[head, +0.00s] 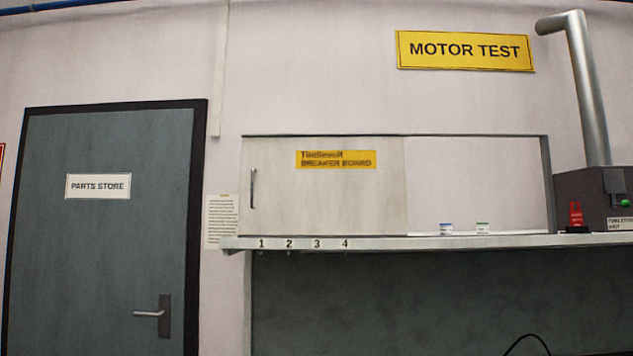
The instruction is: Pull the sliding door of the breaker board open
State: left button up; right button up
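The breaker board's sliding door (335,205) is a pale panel with a yellow breaker board label (336,159). It covers the left part of a dark-framed wall opening (475,185). A dark upright handle (253,188) is near the door's left edge. The right part of the opening shows a pale back and two small jars (446,229), (482,228) on its sill. What lies behind the door is hidden. Neither of my grippers is in the head view.
A shelf (420,242) with numbers 1 to 4 runs below the opening, with a dark panel (400,300) beneath. A grey box (598,198) with a pipe (588,90) stands at right, a red object (576,215) by it. A grey parts store door (100,240) is at left.

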aim_at(330, 185)
jog(key=u, duration=1.55)
jog(key=i, duration=2.35)
jog(key=z, duration=1.35)
